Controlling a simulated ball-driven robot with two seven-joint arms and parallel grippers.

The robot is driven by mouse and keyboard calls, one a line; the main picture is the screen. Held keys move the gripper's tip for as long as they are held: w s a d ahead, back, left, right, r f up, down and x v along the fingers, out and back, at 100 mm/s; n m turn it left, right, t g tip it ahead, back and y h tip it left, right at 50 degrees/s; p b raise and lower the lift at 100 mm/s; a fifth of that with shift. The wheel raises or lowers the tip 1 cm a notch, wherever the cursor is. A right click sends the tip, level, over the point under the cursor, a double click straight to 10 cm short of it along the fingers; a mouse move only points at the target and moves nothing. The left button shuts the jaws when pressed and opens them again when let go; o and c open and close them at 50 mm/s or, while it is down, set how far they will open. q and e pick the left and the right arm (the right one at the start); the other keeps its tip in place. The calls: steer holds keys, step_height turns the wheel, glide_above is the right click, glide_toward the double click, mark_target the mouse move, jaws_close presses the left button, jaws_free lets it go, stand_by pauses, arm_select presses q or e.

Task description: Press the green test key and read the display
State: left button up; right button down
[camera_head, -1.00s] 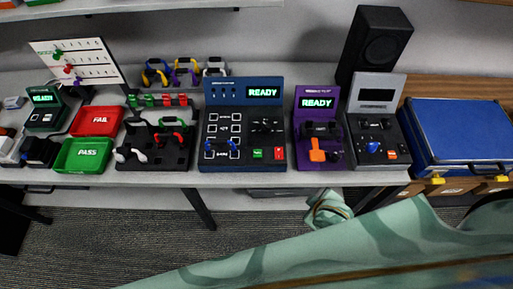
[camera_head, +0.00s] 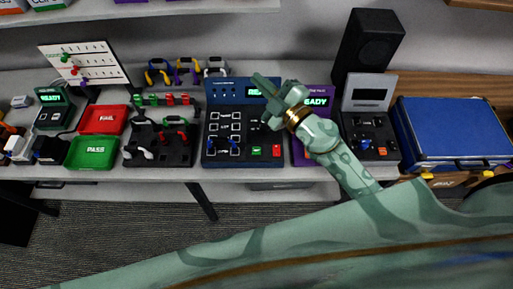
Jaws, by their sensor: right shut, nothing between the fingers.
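The blue tester (camera_head: 218,91) stands mid-table, with a keypad of white-framed squares and two blue plugs at its lower left. Its green key (camera_head: 256,150) is on the lower right, beside a red key (camera_head: 276,150); both are uncovered. My left gripper is not in view.
Right of the tester are a purple tester (camera_head: 318,101) reading READY, partly behind my arm, a grey-topped unit (camera_head: 367,93), a black speaker (camera_head: 368,45) and a blue case (camera_head: 450,130). Left are a red FAIL tray (camera_head: 103,120), green PASS tray (camera_head: 91,152) and black connector block (camera_head: 160,150).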

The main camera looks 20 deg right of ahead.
steer(key=a+f+n+g+y, duration=0.3)
steer(key=a+f+n+g, duration=0.1)
steer(key=f+g, duration=0.25)
steer(key=g+h, duration=0.4)
steer(key=g, duration=0.2)
glide_above(260, 151)
step_height(260, 151, down, 11)
steer(key=shift+r, duration=0.15)
step_height(260, 151, down, 7)
steer(key=b, duration=0.8)
steer(key=shift+f+b, duration=0.55)
steer(key=shift+f, duration=0.35)
steer(key=shift+f, duration=0.1)
